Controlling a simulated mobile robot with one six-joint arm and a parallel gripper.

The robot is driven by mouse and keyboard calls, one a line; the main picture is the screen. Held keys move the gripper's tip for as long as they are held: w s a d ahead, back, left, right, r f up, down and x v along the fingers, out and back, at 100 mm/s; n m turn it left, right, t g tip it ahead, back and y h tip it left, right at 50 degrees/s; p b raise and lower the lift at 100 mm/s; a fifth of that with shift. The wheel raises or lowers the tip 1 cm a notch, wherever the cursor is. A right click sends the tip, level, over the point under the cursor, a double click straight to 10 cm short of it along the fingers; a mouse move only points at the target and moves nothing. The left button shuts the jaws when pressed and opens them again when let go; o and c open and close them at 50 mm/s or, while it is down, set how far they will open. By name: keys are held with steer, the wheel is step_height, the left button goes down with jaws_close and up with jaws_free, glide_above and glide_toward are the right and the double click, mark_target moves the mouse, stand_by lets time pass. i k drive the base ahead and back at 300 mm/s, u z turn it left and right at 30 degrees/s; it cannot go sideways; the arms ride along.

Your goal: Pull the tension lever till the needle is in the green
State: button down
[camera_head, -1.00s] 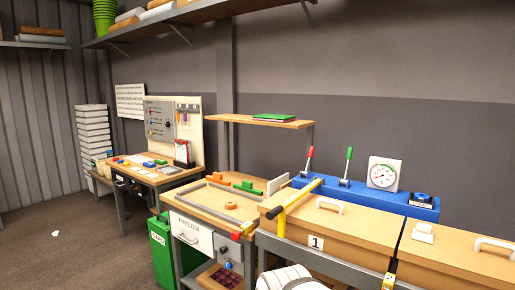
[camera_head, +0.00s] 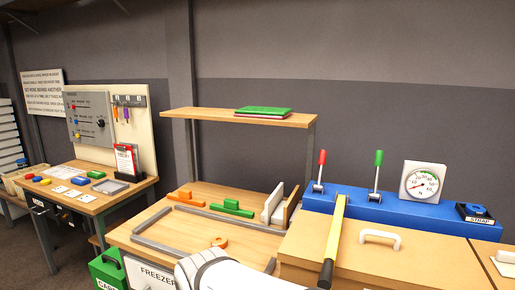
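Two levers rise from a long blue housing (camera_head: 390,207) on the bench: one with a red knob (camera_head: 322,157) at left and one with a green knob (camera_head: 379,158) to its right. Both stand nearly upright. I cannot read which is the tension lever. A square white gauge (camera_head: 422,181) stands on the housing, right of the green lever. Its dial has a green band along the upper part. The dark needle is small and seems to point to the lower left, outside the green. My gripper is not in view; a white part of my arm (camera_head: 215,272) shows at the bottom edge.
A yellow bar (camera_head: 337,225) with a black end lies in front of the housing. Wooden lids with a white handle (camera_head: 380,239) lie in front. A black unit labelled STRAP (camera_head: 475,213) sits at the housing's right end. A wooden shelf (camera_head: 210,117) is at left.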

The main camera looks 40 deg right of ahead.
mark_target(379, 156)
steer(key=z, duration=0.4)
steer(key=i, duration=0.75)
steer(key=z, duration=0.5)
steer(key=k, duration=0.9)
steer(key=z, duration=0.15)
steer(key=i, duration=0.9)
steer(key=u, duration=0.1)
